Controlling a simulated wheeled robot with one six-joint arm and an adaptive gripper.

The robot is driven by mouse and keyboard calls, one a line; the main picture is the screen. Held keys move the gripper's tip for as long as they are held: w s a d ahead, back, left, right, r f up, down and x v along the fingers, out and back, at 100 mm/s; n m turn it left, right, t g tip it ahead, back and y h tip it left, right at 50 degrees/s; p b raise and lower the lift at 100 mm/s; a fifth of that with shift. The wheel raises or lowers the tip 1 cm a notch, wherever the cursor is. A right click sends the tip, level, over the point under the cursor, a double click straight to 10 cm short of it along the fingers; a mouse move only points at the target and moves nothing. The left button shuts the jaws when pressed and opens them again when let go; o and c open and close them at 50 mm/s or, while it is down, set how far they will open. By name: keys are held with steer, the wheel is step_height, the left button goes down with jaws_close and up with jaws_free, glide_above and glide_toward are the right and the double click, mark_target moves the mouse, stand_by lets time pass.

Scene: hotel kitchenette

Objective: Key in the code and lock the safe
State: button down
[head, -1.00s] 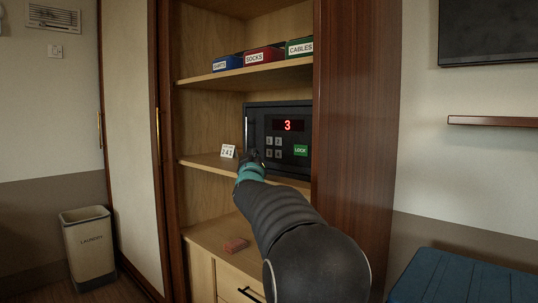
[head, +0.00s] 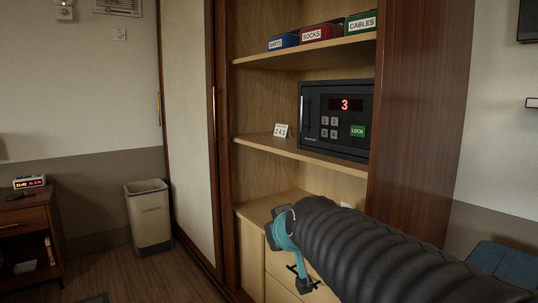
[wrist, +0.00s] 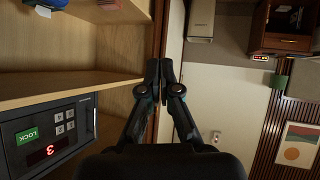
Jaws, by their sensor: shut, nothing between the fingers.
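The dark safe (head: 310,104) stands on the middle shelf with its door shut flush. Its red display (head: 346,105) reads 3. Below the display are several small grey number keys (head: 329,127) and a green LOCK button (head: 358,131). A white card (head: 281,130) left of the safe appears to read 241. My gripper (wrist: 161,68) is shut and empty, away from the safe. In the head view it is low, below the safe's shelf.
The upper shelf holds blue SHIRTS (head: 284,41), red SOCKS (head: 320,33) and green CABLES (head: 361,22) boxes. A laundry bin (head: 149,230) stands left of the wardrobe. A nightstand (head: 28,225) with a clock (head: 29,181) is far left. Floor between them is clear.

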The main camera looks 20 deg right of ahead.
steer(key=s+a+f+g, duration=0.1)
steer(key=s+f+g, duration=0.2)
steer(key=s+f, duration=0.4)
steer(key=s+a+f+m+g, duration=0.1)
steer(key=s+f+g, duration=0.2)
steer(key=s+f, duration=0.4)
steer(key=s, duration=0.7)
steer(key=shift+s+a+f+m, duration=0.15)
steer(key=shift+s+f+m, duration=0.15)
steer(key=shift+s, duration=0.05)
steer(key=shift+s+a, duration=0.1)
